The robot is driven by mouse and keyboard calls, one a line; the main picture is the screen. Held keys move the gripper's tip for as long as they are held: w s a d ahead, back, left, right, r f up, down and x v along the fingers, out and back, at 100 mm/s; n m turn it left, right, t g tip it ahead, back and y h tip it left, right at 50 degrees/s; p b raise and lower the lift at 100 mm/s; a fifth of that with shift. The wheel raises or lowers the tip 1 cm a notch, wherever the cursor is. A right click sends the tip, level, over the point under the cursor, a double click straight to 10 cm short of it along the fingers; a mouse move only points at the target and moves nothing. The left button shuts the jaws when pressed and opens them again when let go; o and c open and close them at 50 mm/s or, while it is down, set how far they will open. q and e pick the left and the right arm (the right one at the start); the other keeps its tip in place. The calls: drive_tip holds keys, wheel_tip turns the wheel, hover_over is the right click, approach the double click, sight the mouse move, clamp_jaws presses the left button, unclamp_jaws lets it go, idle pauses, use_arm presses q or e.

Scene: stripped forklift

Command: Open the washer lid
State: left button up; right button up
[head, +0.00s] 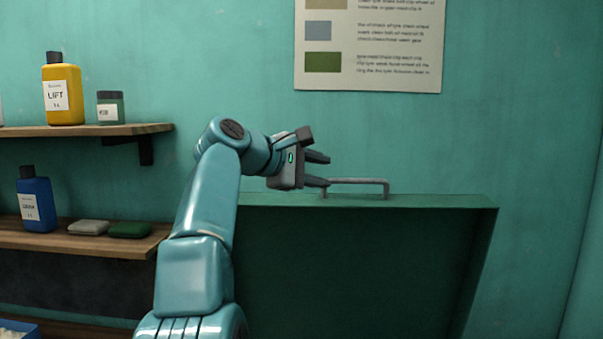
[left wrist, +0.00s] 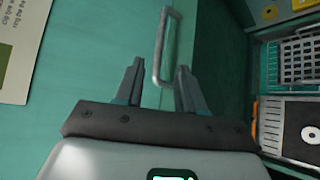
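The washer lid (head: 360,265) stands raised at the centre right of the head view, its dark green inner side facing me. Its grey bar handle (head: 360,181) sits on the top edge. My left gripper (head: 326,170) is open at the left end of the handle, its two dark fingers apart. In the left wrist view the handle (left wrist: 157,72) shows between the spread fingers of the left gripper (left wrist: 160,65). I cannot tell whether a finger touches it. The lid edge (left wrist: 188,20) also shows there. My right gripper is not in view.
Shelves (head: 85,130) at left hold a yellow bottle (head: 63,95), a small jar (head: 110,108) and a blue bottle (head: 37,203). A poster (head: 368,45) hangs behind. A wire basket (left wrist: 298,60) and a dark part (left wrist: 300,130) lie right in the wrist view.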

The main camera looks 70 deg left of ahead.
use_arm(q)
drive_tip(key=shift+v, duration=2.4)
